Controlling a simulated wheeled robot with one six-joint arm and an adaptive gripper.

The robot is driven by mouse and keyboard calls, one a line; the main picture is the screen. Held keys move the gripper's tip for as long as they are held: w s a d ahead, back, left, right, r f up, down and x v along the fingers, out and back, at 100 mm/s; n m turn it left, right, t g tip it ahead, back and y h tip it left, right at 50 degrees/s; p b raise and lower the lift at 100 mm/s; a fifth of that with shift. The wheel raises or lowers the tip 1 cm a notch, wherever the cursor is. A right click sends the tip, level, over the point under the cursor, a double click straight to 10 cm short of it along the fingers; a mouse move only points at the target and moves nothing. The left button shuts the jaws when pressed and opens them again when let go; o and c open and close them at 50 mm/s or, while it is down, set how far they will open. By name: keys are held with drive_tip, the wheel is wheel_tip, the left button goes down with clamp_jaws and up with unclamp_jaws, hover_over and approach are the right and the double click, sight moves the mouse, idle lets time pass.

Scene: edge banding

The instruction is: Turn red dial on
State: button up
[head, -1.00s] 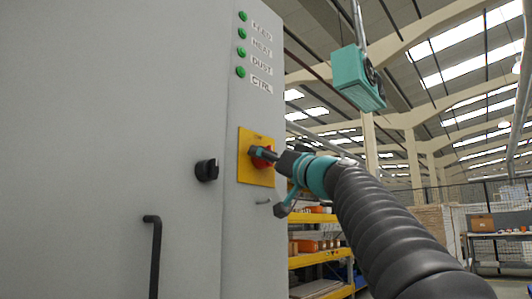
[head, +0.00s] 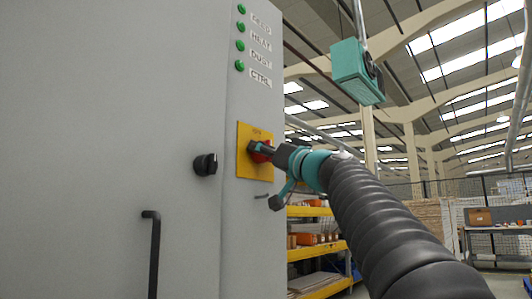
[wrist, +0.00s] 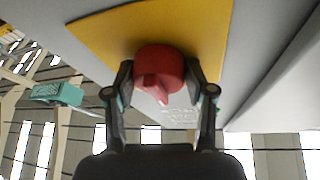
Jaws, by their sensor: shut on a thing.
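The red dial (wrist: 160,70) sits on a yellow plate (head: 255,170) on the grey cabinet's narrow side face. In the wrist view the dial is between my two fingers, with its raised grip ridge tilted a little. The yellow plate (wrist: 205,30) shows behind it. My gripper (head: 256,149) is at the dial and shut on it. My gripper's fingers (wrist: 160,84) press on both sides of the dial. In the head view my fingers hide part of the dial.
A black knob (head: 206,164) and a black handle (head: 151,250) are on the cabinet door (head: 110,120). Green lamps (head: 240,46) with labels line up above the plate. A teal box (head: 357,72) hangs at upper right. Yellow shelving (head: 320,256) stands behind my arm.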

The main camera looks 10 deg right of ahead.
drive_tip(key=m, duration=0.1)
drive_tip(key=m+h+p, duration=0.1)
drive_tip(key=m, duration=0.1)
drive_tip(key=m+h+p, duration=0.1)
drive_tip(key=shift+r+m, duration=0.25)
drive_tip(key=shift+m, duration=0.05)
drive_tip(key=m+h, duration=0.1)
drive_tip(key=m, duration=0.1)
drive_tip(key=m+h+p, duration=0.1)
drive_tip(key=m+h, duration=0.1)
drive_tip(key=m, duration=0.1)
drive_tip(key=shift+a+g+p, duration=0.1)
drive_tip(key=shift+g+p, duration=0.2)
drive_tip(key=m+g, duration=0.1)
drive_tip(key=m, duration=0.2)
drive_tip(key=m+g+h, duration=0.1)
drive_tip(key=m, duration=0.2)
drive_tip(key=shift+r, duration=0.1)
drive_tip(key=shift+m+g, duration=0.6)
drive_tip(key=shift+m, duration=0.7)
drive_tip(key=shift+m+g, duration=0.3)
drive_tip(key=shift+m, duration=0.3)
drive_tip(key=o, duration=1.1)
drive_tip(key=shift+o, duration=0.2)
